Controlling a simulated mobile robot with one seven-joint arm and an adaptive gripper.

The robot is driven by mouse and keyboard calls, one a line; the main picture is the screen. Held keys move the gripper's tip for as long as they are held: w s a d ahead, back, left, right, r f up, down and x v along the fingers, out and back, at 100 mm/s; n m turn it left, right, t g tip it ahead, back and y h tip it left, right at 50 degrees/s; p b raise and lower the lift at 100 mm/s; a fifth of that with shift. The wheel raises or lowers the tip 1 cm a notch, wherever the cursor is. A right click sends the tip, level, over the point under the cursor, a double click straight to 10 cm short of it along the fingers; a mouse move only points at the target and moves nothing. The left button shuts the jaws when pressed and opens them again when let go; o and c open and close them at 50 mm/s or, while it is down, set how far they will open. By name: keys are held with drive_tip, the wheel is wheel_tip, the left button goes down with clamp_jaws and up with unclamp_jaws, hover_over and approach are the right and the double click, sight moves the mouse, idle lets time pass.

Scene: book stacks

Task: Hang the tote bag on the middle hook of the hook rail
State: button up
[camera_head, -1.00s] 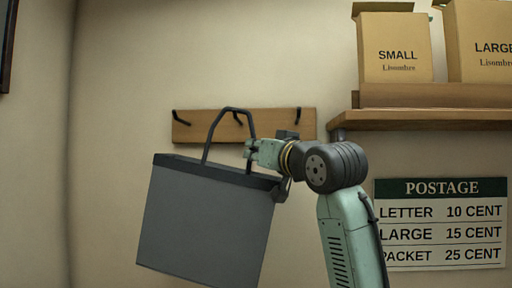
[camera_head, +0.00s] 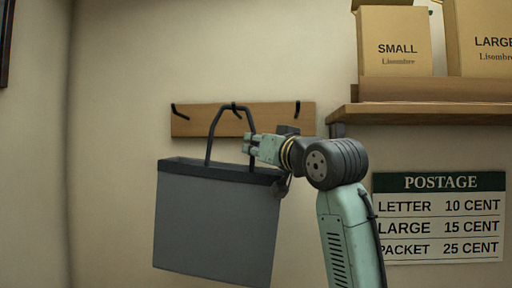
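The grey tote bag (camera_head: 216,225) has a dark rim and a dark looped handle. It hangs below the wooden hook rail (camera_head: 190,123), slightly tilted. My gripper (camera_head: 250,145) is shut on the right side of the handle, above the bag's rim. The top of the handle overlaps the middle hook (camera_head: 235,109) in the picture. I cannot tell whether the loop is over that hook or in front of it. The left hook (camera_head: 179,112) and right hook (camera_head: 297,109) are bare.
A wooden shelf (camera_head: 430,115) juts out right of the rail, above my arm, with cardboard boxes (camera_head: 392,40) on it. A postage sign (camera_head: 440,217) is on the wall below the shelf. The wall left of the rail is clear, with a dark frame (camera_head: 5,40) at the far left edge.

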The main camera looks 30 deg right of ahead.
drive_tip(key=shift+o, duration=1.2)
drive_tip(key=shift+a+f, duration=0.1)
drive_tip(key=shift+o, duration=0.5)
drive_tip(key=shift+w+f, duration=0.15)
drive_tip(key=shift+f, duration=0.05)
drive_tip(key=s+f, duration=0.1)
drive_tip(key=s, duration=1.1)
drive_tip(key=shift+a, duration=0.35)
drive_tip(key=shift+f, duration=0.1)
